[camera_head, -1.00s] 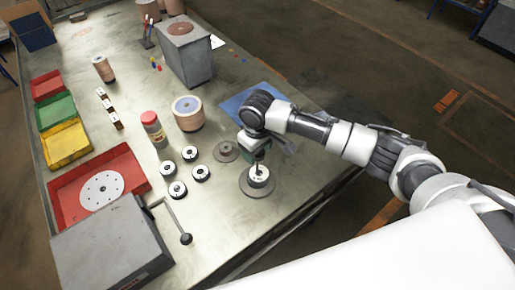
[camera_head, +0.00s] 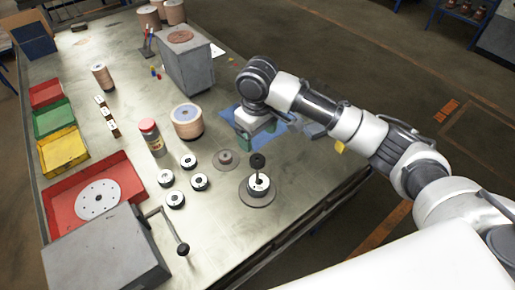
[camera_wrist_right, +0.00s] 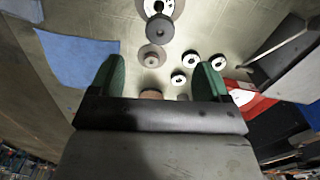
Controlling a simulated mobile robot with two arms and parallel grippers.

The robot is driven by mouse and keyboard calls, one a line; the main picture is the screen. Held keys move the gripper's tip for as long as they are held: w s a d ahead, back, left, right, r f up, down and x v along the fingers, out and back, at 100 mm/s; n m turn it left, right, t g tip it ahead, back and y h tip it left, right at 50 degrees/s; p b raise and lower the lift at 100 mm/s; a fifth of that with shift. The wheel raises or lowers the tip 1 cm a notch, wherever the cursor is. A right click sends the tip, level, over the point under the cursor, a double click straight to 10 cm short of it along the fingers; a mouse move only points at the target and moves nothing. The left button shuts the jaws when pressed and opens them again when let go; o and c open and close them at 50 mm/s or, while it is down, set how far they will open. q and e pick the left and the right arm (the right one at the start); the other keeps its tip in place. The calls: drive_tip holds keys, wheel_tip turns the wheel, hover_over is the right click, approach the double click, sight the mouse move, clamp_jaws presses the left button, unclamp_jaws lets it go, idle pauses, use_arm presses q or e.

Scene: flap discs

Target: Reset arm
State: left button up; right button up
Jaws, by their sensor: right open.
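My right gripper (camera_head: 256,137) is above the bench by the blue cloth (camera_head: 232,112), its green fingers spread. In the right wrist view the two green fingers (camera_wrist_right: 158,80) stand wide apart with nothing between them. A spindle with a black knob (camera_head: 257,161) stands upright on a white-hubbed flap disc (camera_head: 251,199), nearer the front edge than the gripper and apart from it. The knob also shows in the right wrist view (camera_wrist_right: 160,30). My left gripper is not in view.
A brown disc (camera_head: 226,160) and several small black-and-white discs (camera_head: 188,161) lie left of the spindle. A grey box with a crank (camera_head: 105,255), a red tray (camera_head: 132,196), a jar (camera_head: 152,138) and a grey block (camera_head: 187,68) stand further left and back.

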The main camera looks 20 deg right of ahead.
drive_tip(key=s+a+f+t+y, duration=0.25)
drive_tip(key=s+a+f, duration=0.25)
drive_tip(key=s+f, duration=0.6)
drive_tip(key=s+d+m+t+h, duration=0.1)
drive_tip(key=s+d+m, duration=0.1)
drive_tip(key=s+d, duration=0.45)
drive_tip(key=s+d+m+h, duration=0.15)
drive_tip(key=s+d, duration=0.25)
drive_tip(key=s, duration=0.6)
wheel_tip(320, 180, down, 31)
drive_tip(key=g+b, duration=0.1)
drive_tip(key=b, duration=0.4)
drive_tip(key=s+d+f+b, duration=0.1)
drive_tip(key=s+f+b, duration=0.1)
drive_tip(key=s+f, duration=0.6)
drive_tip(key=s+d+f+g+b, duration=0.1)
drive_tip(key=s+d+f+b, duration=0.1)
drive_tip(key=s+f, duration=0.6)
wheel_tip(320, 180, down, 4)
drive_tip(key=shift+s+f, duration=0.15)
drive_tip(key=shift+f, duration=0.1)
drive_tip(key=shift+g, duration=0.25)
